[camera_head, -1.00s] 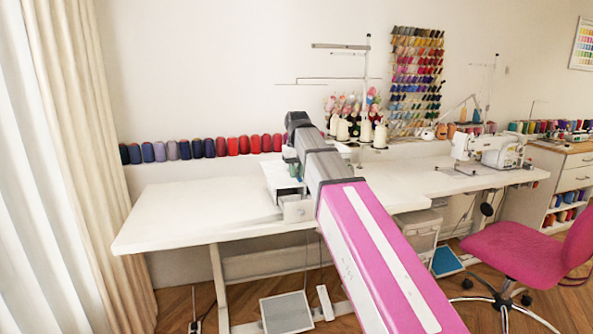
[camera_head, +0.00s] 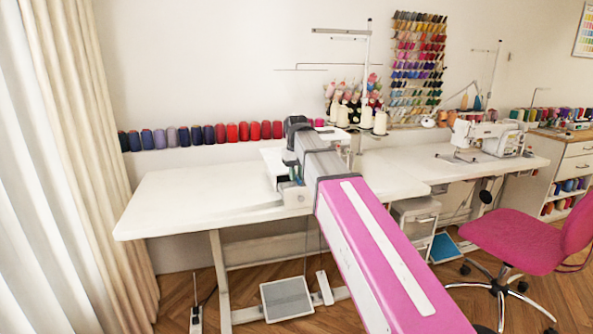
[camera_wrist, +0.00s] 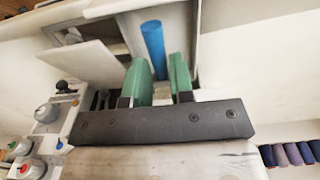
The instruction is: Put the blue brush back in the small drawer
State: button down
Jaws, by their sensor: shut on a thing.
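The blue brush (camera_wrist: 153,50) shows as a blue rod between the green fingers of my gripper (camera_wrist: 160,72) in the wrist view. My gripper is shut on it, with its far end sticking out past the fingertips. Beneath and beyond it is a pale, open, box-like space (camera_wrist: 182,35) with light walls; I cannot tell for sure that this is the small drawer. In the head view my gripper (camera_head: 294,178) is over the white table (camera_head: 190,195), beside a white box-like unit (camera_head: 270,160). The brush is hard to make out there, and my arm hides part of the unit.
A row of thread spools (camera_head: 200,135) stands along the table's back edge. Cone spools on a stand (camera_head: 362,118) are just right of my arm. A sewing machine (camera_head: 485,137) and a pink chair (camera_head: 515,240) are farther right. The table's left half is clear.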

jog(key=shift+f, duration=3.6)
jog(key=c, duration=0.9)
grip_release()
